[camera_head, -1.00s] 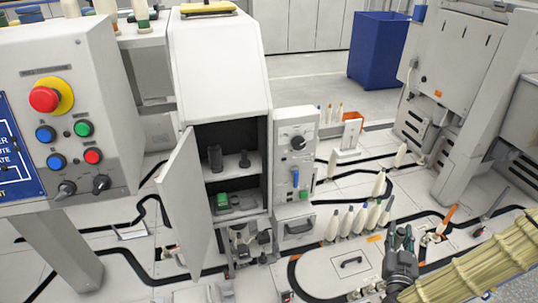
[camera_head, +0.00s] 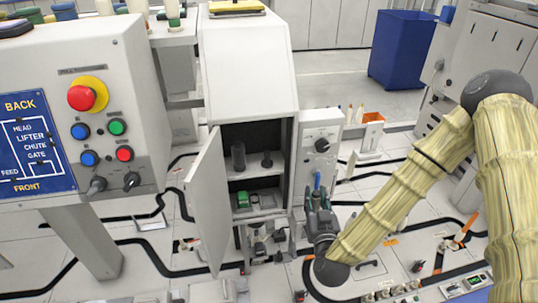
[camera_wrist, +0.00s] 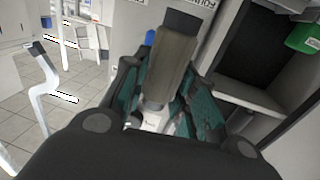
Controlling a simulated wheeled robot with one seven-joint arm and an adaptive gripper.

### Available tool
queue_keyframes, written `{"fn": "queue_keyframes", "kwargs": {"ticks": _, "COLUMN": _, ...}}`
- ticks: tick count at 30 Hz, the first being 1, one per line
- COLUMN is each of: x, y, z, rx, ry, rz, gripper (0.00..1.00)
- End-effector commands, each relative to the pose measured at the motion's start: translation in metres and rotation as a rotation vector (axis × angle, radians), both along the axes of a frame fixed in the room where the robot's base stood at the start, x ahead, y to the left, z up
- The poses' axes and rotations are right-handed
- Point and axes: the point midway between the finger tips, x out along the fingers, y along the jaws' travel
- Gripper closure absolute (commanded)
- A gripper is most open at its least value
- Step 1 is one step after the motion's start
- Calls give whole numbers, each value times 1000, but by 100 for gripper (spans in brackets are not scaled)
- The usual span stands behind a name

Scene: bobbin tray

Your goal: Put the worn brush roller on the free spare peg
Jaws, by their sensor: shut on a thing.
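My gripper (camera_wrist: 160,105) is shut on a grey-brown cylinder with a dark end, apparently the worn brush roller (camera_wrist: 172,62); it shows between the teal fingers in the wrist view. In the head view my gripper (camera_head: 320,208) is in front of the cabinet's right-hand panel, right of the open compartment. The roller is hard to make out there. Inside the cabinet, a tall dark cylinder (camera_head: 238,156) stands on the upper shelf at the left. A shorter dark peg (camera_head: 267,160) with a wide base stands to its right, with nothing visible on it.
The cabinet door (camera_head: 207,200) stands open to the left. A green object (camera_head: 243,198) sits on the lower level. The control box (camera_head: 95,110) is left of the cabinet. A blue lever (camera_head: 317,180) is on the right-hand panel, close behind my gripper. A blue bin (camera_head: 402,50) stands far back.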

Motion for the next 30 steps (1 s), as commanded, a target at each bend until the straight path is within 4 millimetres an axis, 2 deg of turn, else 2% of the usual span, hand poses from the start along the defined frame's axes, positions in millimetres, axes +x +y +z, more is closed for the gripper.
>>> {"fn": "queue_keyframes", "kwargs": {"ticks": 1, "x": 0, "y": 13, "z": 27, "rx": 3, "ry": -5, "rz": 18, "gripper": 100}}
{"fn": "queue_keyframes", "kwargs": {"ticks": 6, "x": -9, "y": 53, "z": 88, "rx": 6, "ry": -5, "rz": 69, "gripper": 100}}
{"fn": "queue_keyframes", "kwargs": {"ticks": 12, "x": -25, "y": 90, "z": 147, "rx": -3, "ry": -2, "rz": 124, "gripper": 100}}
{"fn": "queue_keyframes", "kwargs": {"ticks": 15, "x": -33, "y": 103, "z": 166, "rx": -9, "ry": 0, "rz": 143, "gripper": 100}}
{"fn": "queue_keyframes", "kwargs": {"ticks": 18, "x": -38, "y": 110, "z": 177, "rx": -13, "ry": 0, "rz": 155, "gripper": 100}}
{"fn": "queue_keyframes", "kwargs": {"ticks": 23, "x": -39, "y": 114, "z": 182, "rx": -18, "ry": 3, "rz": 161, "gripper": 100}}
{"fn": "queue_keyframes", "kwargs": {"ticks": 30, "x": -24, "y": 117, "z": 183, "rx": -17, "ry": 1, "rz": 160, "gripper": 100}}
